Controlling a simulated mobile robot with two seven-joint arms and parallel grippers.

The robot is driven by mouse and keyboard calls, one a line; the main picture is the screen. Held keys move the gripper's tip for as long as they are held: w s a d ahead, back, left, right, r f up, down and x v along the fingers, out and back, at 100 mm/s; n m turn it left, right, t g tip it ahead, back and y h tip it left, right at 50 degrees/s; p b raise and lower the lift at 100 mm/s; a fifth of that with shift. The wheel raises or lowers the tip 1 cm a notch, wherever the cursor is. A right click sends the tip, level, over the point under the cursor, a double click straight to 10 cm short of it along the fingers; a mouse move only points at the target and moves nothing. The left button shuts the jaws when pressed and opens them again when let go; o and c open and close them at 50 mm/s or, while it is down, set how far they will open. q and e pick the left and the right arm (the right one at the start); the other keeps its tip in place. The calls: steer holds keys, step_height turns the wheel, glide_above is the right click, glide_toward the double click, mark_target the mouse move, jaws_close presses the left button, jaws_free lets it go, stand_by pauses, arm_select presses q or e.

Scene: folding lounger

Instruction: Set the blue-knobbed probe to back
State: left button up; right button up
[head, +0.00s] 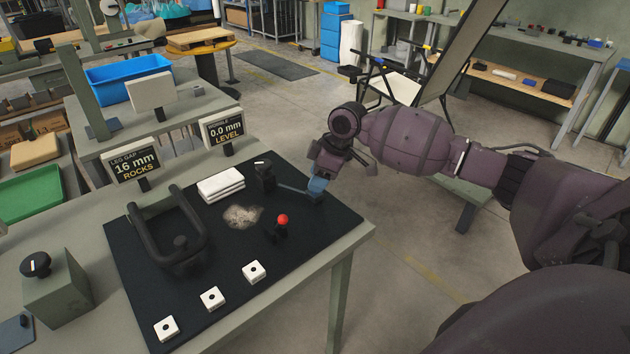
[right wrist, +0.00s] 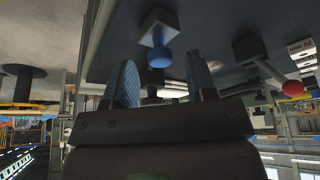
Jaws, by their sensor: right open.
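The blue knob (right wrist: 159,57) of the probe sits on a pale square block in the right wrist view. In the head view a blue shape (head: 317,186) shows at the right edge of the black mat, below my right gripper; I cannot tell knob from finger pads there. My right gripper (head: 322,172) is open and points down at it. In the wrist view its two blue-padded fingers (right wrist: 163,80) stand on either side of the knob, which looks near the fingertips; contact cannot be told. My left gripper is not in view.
The black mat (head: 225,290) also holds a dark U-shaped frame (head: 155,228), a white stack (head: 221,184), a red-knobbed piece (head: 281,222) and several white blocks. Two signs read "16 mm ROCKS" (head: 135,165) and "0.0 mm LEVEL" (head: 223,128). Open floor lies right of the table.

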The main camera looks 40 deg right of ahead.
steer(key=shift+w+a+f, duration=0.15)
steer(key=shift+a+f, duration=0.05)
steer(key=shift+f, duration=0.35)
steer(key=shift+c, duration=0.5)
jaws_close()
